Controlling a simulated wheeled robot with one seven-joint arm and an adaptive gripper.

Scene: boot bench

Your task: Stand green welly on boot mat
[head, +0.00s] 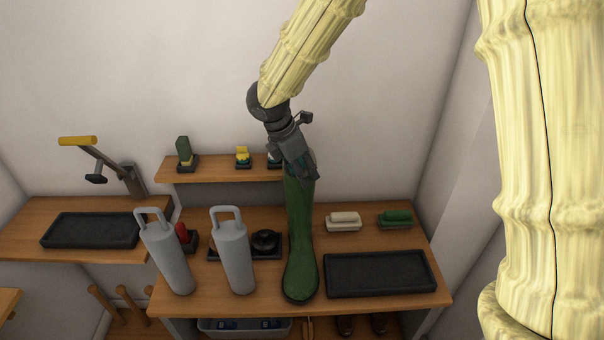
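The green welly (301,235) is upright at the front middle of the bench, its toe toward the front edge. I cannot tell whether its sole touches the wood. My gripper (304,172) is at the top of its shaft and overlaps the rim. The fingertips are partly hidden, so I cannot tell whether they are closed on it. A flat black mat with a raised rim (380,291) lies right of the welly, its surface bare. A similar empty black tray (90,243) lies on the left bench.
A white brush (343,221) and green brush (395,219) lie behind the mat. A small shelf (215,172) is at the wall.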

